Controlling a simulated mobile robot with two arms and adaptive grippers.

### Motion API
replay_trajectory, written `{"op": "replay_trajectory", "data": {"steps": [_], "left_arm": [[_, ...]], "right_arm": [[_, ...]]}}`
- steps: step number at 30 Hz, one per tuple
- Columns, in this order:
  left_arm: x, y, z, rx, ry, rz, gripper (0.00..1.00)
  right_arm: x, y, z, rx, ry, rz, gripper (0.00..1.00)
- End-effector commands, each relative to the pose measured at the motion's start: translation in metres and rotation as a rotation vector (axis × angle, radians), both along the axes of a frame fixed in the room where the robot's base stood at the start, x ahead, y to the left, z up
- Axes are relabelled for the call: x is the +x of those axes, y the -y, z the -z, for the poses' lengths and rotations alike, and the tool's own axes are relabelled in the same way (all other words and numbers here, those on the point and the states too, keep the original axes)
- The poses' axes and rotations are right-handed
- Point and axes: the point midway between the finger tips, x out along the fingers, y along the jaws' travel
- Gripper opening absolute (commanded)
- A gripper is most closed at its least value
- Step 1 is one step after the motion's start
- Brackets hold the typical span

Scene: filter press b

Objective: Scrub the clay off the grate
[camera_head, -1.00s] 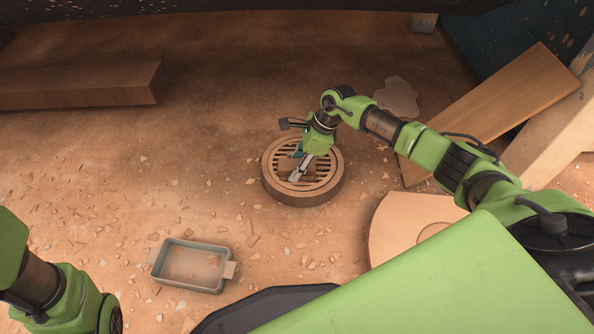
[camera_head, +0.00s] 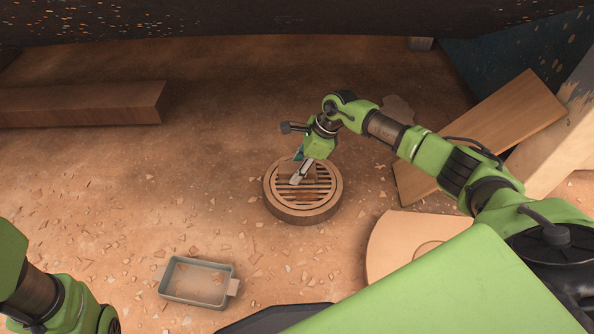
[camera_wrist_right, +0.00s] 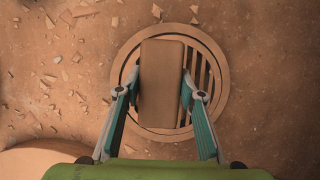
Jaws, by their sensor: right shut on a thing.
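The round brown grate (camera_head: 302,211) with parallel slots lies on the ground in the middle of the head view. It also shows in the right wrist view (camera_wrist_right: 220,120). My right gripper (camera_head: 297,180) is over the grate's far half. In the wrist view its fingers (camera_wrist_right: 160,95) are shut on a plain tan rectangular block (camera_wrist_right: 161,75), which covers the grate's middle. I cannot tell whether the block touches the grate, and its underside is hidden. Clay on the grate is hard to tell from its brown surface. My left gripper is out of view; only its arm shows.
A grey tray (camera_head: 167,287) stands on the ground at the lower left. A wooden beam (camera_head: 80,104) lies at the back left. A leaning plank (camera_head: 500,130) and a pale round slab (camera_head: 400,240) are at the right. Small chips litter the ground around the grate.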

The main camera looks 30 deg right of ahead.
Motion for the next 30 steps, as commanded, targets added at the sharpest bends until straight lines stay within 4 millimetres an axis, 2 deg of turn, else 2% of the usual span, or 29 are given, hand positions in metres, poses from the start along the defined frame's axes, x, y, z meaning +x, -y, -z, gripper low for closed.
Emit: {"op": "replay_trajectory", "data": {"steps": [11, 21, 30], "left_arm": [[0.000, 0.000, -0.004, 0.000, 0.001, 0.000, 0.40], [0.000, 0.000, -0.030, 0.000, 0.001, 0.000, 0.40], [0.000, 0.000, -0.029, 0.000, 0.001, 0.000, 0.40]], "right_arm": [[-0.003, -0.002, -0.003, 0.002, -0.007, -0.004, 0.18], [-0.003, -0.003, -0.031, 0.002, -0.009, -0.005, 0.18], [-0.004, -0.003, -0.030, 0.002, -0.010, -0.005, 0.18]]}}
